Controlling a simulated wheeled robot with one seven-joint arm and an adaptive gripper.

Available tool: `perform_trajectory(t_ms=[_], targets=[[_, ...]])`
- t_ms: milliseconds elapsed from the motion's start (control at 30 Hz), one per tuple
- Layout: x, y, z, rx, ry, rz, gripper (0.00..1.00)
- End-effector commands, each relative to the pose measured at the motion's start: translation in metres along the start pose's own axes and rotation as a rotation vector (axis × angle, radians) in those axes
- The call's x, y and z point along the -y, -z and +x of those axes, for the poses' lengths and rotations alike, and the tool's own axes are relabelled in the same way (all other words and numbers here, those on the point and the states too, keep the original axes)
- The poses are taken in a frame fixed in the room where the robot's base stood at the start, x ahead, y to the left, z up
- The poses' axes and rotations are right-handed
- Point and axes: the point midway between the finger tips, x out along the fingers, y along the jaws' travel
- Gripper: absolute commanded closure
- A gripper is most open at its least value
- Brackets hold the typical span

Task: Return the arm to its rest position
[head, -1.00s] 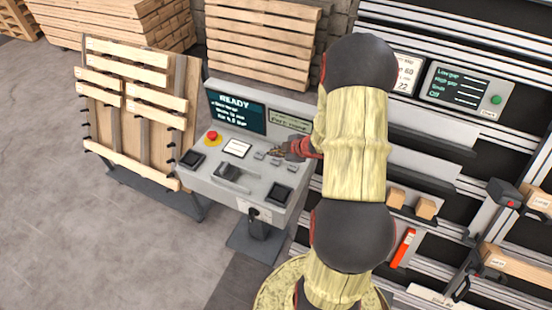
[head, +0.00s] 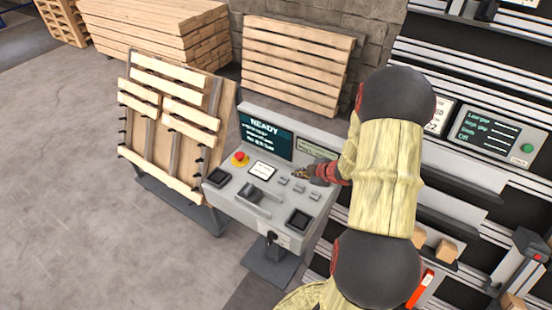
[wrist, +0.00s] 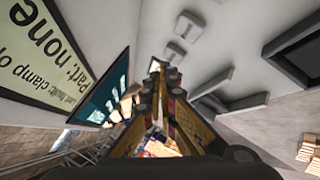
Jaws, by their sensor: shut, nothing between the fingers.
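My arm, in a pale yellow cover with dark joints, reaches across the right of the head view. My gripper (head: 299,174) is over the right part of the grey control console (head: 225,190), near its row of small grey switches (head: 298,186). In the wrist view my gripper (wrist: 155,68) has its fingers together, with nothing seen between them. Whether the fingertips touch the panel cannot be told. The console's screen (head: 266,134) reads READY.
A red emergency button (head: 239,158) and a lever (head: 254,195) are on the console. A tilted wooden pallet (head: 172,125) stands to its left, stacked pallets (head: 155,35) behind. Black-and-silver racking (head: 480,165) stands right. Floor at front left (head: 110,240) is clear.

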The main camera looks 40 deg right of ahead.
Motion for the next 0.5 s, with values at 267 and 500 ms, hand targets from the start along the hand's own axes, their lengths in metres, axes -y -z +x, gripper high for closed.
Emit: perform_trajectory(t_ms=[267,500], targets=[[0.002,-0.005,0.000,0.020,0.006,0.014,1.00],[0.025,-0.084,-0.020,0.337,0.020,0.248,1.00]])
